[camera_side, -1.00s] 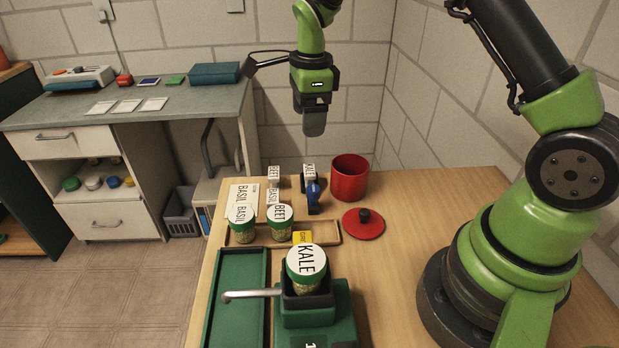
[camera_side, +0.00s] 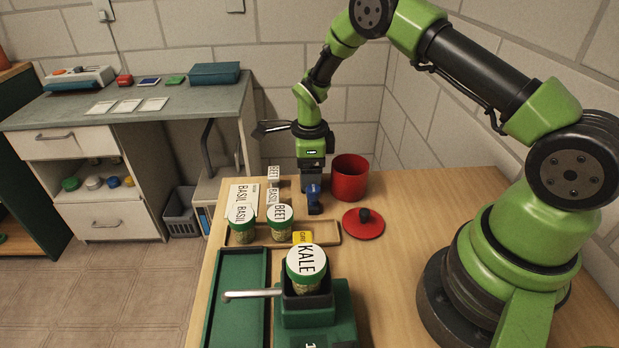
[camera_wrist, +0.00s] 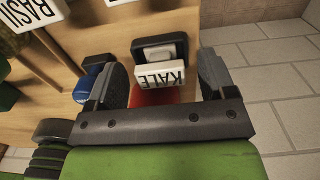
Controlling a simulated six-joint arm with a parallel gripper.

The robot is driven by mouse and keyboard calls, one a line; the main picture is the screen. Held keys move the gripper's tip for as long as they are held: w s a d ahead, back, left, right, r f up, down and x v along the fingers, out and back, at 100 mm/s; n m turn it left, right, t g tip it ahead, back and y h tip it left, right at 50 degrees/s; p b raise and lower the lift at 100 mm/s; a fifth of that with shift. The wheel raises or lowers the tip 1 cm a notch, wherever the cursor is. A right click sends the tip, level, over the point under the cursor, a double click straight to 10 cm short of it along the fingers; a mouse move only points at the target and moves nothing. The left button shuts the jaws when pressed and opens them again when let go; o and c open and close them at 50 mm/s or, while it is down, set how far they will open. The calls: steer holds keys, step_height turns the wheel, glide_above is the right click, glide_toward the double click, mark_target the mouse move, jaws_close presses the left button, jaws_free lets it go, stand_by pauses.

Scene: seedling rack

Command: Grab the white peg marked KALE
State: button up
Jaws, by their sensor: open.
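The white peg marked KALE (camera_wrist: 160,77) shows in the wrist view, its lettering upside down, in front of a small black holder (camera_wrist: 160,46). My gripper (camera_wrist: 160,78) is open, with one finger on each side of the peg. Gaps show between the peg and both fingers. In the side view my gripper (camera_side: 311,184) is low over the far part of the table, left of the red pot, and it hides the peg there.
The red pot (camera_side: 349,178) stands close right of my gripper. BEET (camera_side: 274,173) and BASIL (camera_side: 271,196) labels stand to the left. A jar marked KALE (camera_side: 306,266) sits nearer, on the green device.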

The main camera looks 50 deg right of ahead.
steer(key=shift+f, duration=0.1)
steer(key=shift+c, duration=0.4)
steer(key=c, duration=0.9)
